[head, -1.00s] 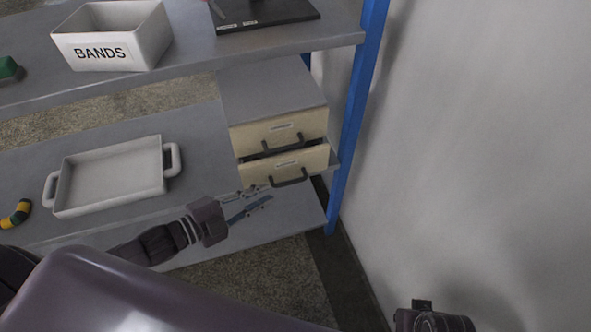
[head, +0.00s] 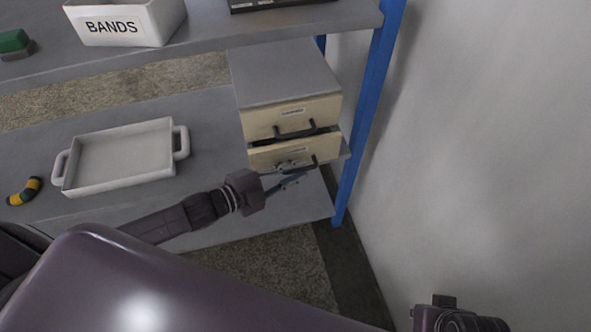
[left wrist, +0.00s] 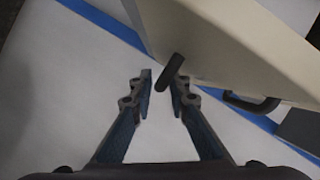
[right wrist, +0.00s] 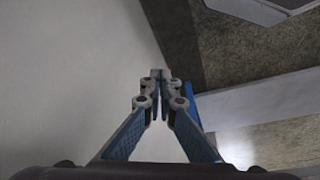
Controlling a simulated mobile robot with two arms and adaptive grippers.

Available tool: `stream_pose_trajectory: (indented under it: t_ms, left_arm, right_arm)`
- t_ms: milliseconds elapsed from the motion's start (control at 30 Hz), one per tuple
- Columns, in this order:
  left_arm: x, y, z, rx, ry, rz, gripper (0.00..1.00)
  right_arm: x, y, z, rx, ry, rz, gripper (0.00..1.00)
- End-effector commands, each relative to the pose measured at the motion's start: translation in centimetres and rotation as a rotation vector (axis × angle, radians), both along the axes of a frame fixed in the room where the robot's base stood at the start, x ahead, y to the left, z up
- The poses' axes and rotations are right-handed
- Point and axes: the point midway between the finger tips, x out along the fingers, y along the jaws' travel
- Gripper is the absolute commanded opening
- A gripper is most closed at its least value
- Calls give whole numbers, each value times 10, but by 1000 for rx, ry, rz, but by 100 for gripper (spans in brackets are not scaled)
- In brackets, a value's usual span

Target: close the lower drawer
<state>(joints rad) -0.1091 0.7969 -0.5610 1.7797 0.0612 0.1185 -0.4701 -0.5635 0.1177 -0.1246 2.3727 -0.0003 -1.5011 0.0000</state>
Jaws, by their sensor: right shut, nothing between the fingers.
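The lower drawer (head: 262,158) is a beige front low in a grey-topped cabinet. It stands out a little, with a dark gap above it. My left gripper (head: 298,175) is open and empty at its front, close to its dark handle (head: 314,162) and partly covering the front. In the left wrist view, the open fingers (left wrist: 160,82) point at the beige front, and a dark handle (left wrist: 171,72) lies between or just beyond the tips; contact is unclear. My right gripper (right wrist: 161,75) is shut and empty, away by the pale wall.
The upper drawer (head: 265,122) sits above with its own handle. A blue post (head: 362,130) and pale wall (head: 480,130) close off the right. A white tray (head: 120,185) and a yellow-and-black piece (head: 24,192) lie on the lower shelf; a BANDS bin (head: 160,22) stands above.

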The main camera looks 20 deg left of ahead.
Motion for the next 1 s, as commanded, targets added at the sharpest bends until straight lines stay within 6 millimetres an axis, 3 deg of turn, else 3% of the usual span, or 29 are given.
stream_pose_trajectory:
  t_ms: [100, 233, 633, 800, 1000]
  left_arm:
    - [0, 0, 0, 0, 0, 0, 15]
    - [0, 0, 0, 0, 0, 0, 0]
    - [1, 1, 0, -1, 1, 1, 0]
    - [17, 12, -1, 0, -1, 0, 0]
    - [31, 22, -1, -2, 1, 2, 0]
  right_arm:
    - [0, 0, 0, 0, 0, 0, 0]
    - [0, 0, 0, 0, 0, 0, 0]
    - [0, 0, 0, 0, -1, 0, 0]
    - [-2, 0, 0, -1, 7, 0, 0]
    - [-1, 0, 14, 2, -12, -1, 0]
